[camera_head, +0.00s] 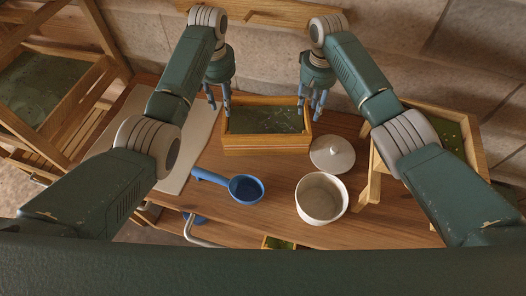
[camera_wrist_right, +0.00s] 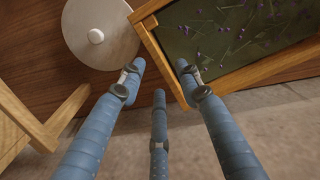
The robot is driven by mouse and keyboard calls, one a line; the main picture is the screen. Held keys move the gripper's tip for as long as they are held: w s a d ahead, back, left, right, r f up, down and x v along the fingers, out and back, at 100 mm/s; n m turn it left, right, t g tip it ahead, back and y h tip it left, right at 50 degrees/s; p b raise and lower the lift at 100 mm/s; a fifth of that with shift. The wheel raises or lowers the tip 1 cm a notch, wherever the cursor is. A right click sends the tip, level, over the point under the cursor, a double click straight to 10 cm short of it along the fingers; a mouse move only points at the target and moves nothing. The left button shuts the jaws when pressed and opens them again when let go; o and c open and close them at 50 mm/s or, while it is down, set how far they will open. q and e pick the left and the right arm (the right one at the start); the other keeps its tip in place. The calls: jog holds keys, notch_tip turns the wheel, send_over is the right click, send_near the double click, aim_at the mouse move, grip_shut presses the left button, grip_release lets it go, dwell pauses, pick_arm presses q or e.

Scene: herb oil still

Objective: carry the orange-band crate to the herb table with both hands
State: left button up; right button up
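A wooden crate (camera_head: 265,143) with an orange-tinted rim and a dark green inside sits on the wooden table at the back middle; a separate orange band is hard to make out. Its corner (camera_wrist_right: 180,92) in the wrist view shows small purple flowers inside. My left gripper (camera_head: 218,104) is at the crate's left end, fingers apart. My right gripper (camera_head: 313,103) is at its right end. In the wrist view, the right gripper's (camera_wrist_right: 161,74) fingers are spread, one outside the end wall and one over the inside; contact cannot be told.
A white lid (camera_head: 332,155) and a white pot (camera_head: 321,198) stand right of and in front of the crate. A blue ladle (camera_head: 243,188) lies front left, near a pale cloth (camera_head: 180,150). A wooden rack (camera_head: 368,190) with a green tray is at the right. Stone wall behind.

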notch_tip(320, 180, up, 6)
jog(key=shift+r, duration=0.15)
dwell(0.6)
